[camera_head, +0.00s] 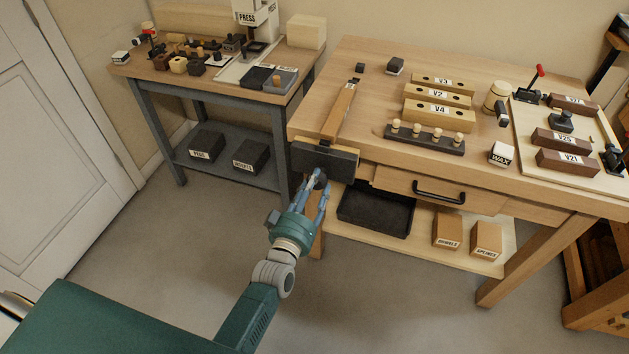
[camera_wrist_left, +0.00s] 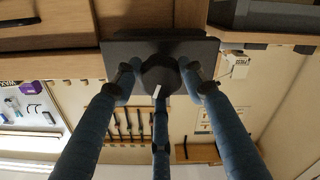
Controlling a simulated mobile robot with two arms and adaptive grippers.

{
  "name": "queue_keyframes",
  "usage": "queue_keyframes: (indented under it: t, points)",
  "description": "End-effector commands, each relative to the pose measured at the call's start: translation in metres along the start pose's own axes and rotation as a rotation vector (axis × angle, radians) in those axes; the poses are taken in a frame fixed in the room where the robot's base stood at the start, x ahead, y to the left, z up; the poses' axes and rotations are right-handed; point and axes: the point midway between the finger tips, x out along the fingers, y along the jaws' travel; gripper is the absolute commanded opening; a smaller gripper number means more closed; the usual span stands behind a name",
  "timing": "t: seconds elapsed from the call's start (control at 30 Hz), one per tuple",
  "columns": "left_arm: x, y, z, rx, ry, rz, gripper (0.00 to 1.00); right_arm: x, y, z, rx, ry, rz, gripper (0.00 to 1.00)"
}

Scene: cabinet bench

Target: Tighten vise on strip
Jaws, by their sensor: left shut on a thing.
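The vise (camera_head: 325,158) is a dark block on the front left edge of the wooden bench. A light wooden strip (camera_head: 339,112) runs back from it along the bench top; I cannot tell how tightly the jaws hold it. In front of the vise is a dark round knob (camera_wrist_left: 160,74) with a white mark on its face, seen in the left wrist view. My left gripper (camera_head: 319,184) reaches up to it from the front. Its blue fingers are shut around the knob, which they partly hide in the head view. My right gripper is not in view.
The bench (camera_head: 375,75) carries yellow V-blocks (camera_head: 440,93), a dark peg rack (camera_head: 424,139) and a wax block (camera_head: 501,154). A drawer handle (camera_head: 439,192) sticks out right of the vise. A black tray (camera_head: 375,222) lies on the shelf below. The floor in front is clear.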

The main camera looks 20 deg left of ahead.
Motion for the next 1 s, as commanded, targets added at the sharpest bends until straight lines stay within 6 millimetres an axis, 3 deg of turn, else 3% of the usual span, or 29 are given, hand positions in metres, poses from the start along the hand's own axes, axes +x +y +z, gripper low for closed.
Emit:
queue_keyframes:
  t: [0.3, 0.6, 1.0]
  points:
    - [0.001, 0.000, 0.000, 0.020, 0.001, 0.000, 0.18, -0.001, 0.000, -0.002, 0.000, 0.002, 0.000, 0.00]
    - [0.002, 0.001, -0.001, 0.326, 0.000, -0.001, 0.18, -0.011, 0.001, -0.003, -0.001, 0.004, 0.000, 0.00]
    - [0.002, 0.001, -0.002, 0.444, 0.001, -0.001, 0.18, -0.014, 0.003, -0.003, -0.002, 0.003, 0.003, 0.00]
